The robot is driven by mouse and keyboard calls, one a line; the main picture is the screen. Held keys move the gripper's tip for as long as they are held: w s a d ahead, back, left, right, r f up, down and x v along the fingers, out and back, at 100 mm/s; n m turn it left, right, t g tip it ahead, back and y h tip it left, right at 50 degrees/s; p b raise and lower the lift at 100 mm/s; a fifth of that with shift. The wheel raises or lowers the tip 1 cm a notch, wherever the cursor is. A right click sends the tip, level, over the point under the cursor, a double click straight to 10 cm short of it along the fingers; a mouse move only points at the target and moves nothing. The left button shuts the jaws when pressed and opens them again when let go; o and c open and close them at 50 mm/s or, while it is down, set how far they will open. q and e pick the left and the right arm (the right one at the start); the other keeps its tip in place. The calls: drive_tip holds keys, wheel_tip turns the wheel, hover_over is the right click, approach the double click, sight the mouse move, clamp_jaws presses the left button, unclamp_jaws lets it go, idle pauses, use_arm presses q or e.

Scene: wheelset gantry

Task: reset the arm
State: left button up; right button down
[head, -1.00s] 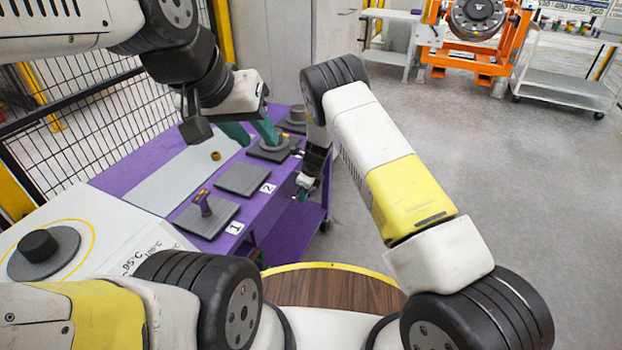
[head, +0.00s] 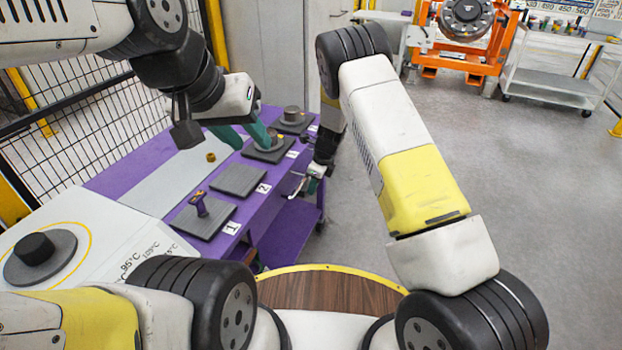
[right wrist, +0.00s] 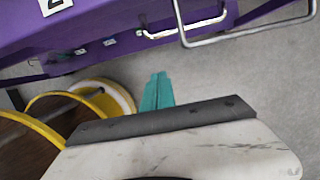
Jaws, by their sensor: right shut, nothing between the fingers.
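My left gripper (head: 243,137) is open, with its two teal fingers spread apart above the purple table (head: 150,155), near the third pad (head: 262,155). I see nothing between its fingers. My right gripper (head: 314,184) hangs beside the table's right side, close to the metal handle there. In the right wrist view its teal fingers (right wrist: 157,92) are together and empty, over the grey floor, with the table's side and handles beyond them.
A purple-handled tool (head: 200,204) stands on the pad marked 1 (head: 207,221); the pad marked 2 (head: 238,180) is bare. A brass ring (head: 210,157) lies on the pale strip. A grey round part (head: 291,114) sits at the far end.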

drive_tip(key=s+d+r+n+t+y, duration=0.1)
drive_tip(key=s+d+r+n, duration=0.25)
drive_tip(key=r, duration=0.65)
drive_tip(key=s+d+r+n, duration=0.3)
drive_tip(key=s+r, duration=0.1)
drive_tip(key=r, duration=0.6)
drive_tip(key=s+d+r+n+t+y, duration=0.1)
drive_tip(key=s+d+r+n, duration=0.25)
drive_tip(key=r, duration=0.65)
drive_tip(key=s+d+r+n+t, duration=0.1)
drive_tip(key=s+d+r+n, duration=0.2)
drive_tip(key=s, duration=0.4)
drive_tip(key=s+d+r+n+t+h, duration=0.1)
drive_tip(key=s+d+r+n, duration=0.2)
drive_tip(key=s+n, duration=0.2)
drive_tip(key=s+d+r+n+t+h, duration=0.1)
drive_tip(key=s+d+r+n, duration=0.2)
drive_tip(key=s, duration=0.7)
drive_tip(key=shift+d+n, duration=0.6)
drive_tip(key=shift+n, duration=0.1)
drive_tip(key=shift+s, duration=0.1)
